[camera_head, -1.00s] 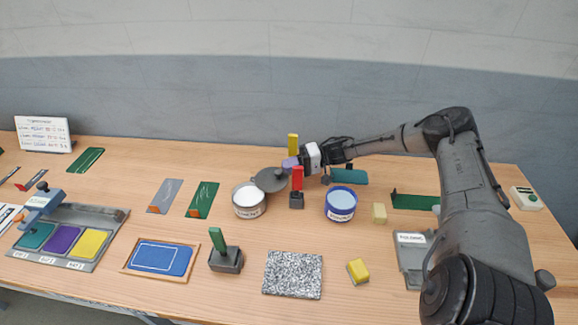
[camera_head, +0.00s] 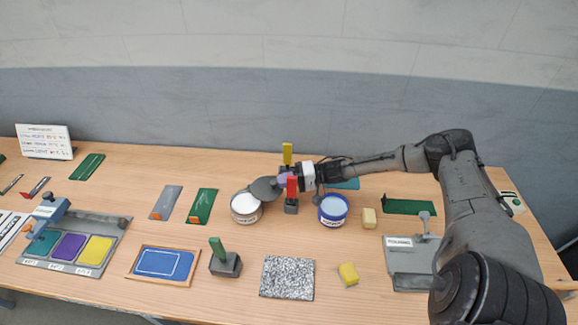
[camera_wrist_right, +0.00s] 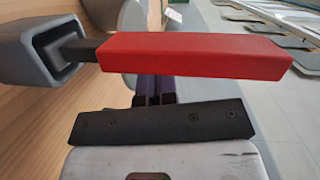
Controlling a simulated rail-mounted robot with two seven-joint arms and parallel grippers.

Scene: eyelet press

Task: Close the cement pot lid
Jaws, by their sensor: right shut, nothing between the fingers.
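The cement pot (camera_head: 245,211) is a white round tin with a label, left of the middle of the table in the head view. Its dark grey lid (camera_head: 265,190) stands open, off the pot's right rear side, and leaves much of the pale contents in view. My right gripper (camera_head: 284,181) is shut and empty, just right of the lid and behind a red handle. Whether its fingertips touch the lid is unclear. In the right wrist view the purple fingers (camera_wrist_right: 155,92) are partly hidden behind the red handle. My left gripper is not in view.
The red-handled tool (camera_head: 292,187) stands in a dark holder close to my right gripper, and a yellow-handled one (camera_head: 287,154) stands behind. A blue tin (camera_head: 333,217) is to the right.

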